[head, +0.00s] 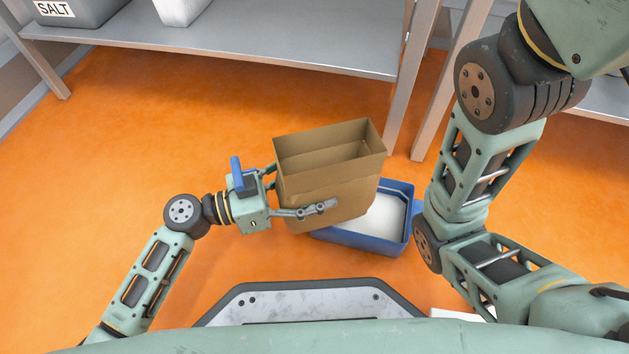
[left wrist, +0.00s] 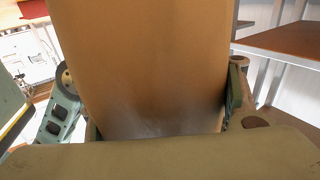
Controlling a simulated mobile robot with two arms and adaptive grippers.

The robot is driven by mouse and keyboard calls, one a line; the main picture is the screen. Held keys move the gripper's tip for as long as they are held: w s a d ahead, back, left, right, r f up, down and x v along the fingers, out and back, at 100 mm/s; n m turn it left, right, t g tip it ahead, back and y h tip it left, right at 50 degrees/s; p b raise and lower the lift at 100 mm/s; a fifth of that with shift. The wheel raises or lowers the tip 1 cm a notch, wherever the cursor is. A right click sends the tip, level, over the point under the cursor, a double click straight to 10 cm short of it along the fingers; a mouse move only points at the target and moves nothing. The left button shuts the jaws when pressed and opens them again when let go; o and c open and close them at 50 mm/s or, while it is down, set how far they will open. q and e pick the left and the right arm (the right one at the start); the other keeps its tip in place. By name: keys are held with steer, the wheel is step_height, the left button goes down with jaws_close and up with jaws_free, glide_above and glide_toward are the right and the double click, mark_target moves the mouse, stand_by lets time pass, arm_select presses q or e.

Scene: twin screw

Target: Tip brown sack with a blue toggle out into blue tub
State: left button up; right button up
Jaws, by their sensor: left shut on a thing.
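The brown sack (head: 328,185) is boxy, with its open top facing up and slightly tilted. No blue toggle can be made out on it. My left gripper (head: 300,192) is shut on the sack from its left side, one finger along the near face and the other behind. The sack fills the middle of the left wrist view (left wrist: 145,70). The blue tub (head: 362,243) is on the floor, below and partly behind the sack, with white material (head: 386,216) in it. The sack hides the tub's left part. My right gripper is out of view.
A grey metal shelf (head: 220,52) stands at the back, with a grey bin labelled SALT (head: 75,12) and a white container (head: 180,10) on it. Its legs rise behind the tub. Orange floor is clear to the left. My right arm is close to the tub's right side.

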arm_select(q)
steer(key=shift+r, duration=0.1)
steer(key=shift+r+p, duration=0.9)
steer(key=shift+r, duration=0.55)
step_height(320, 180, up, 8)
steer(key=p, duration=0.4)
steer(key=shift+p, duration=0.3)
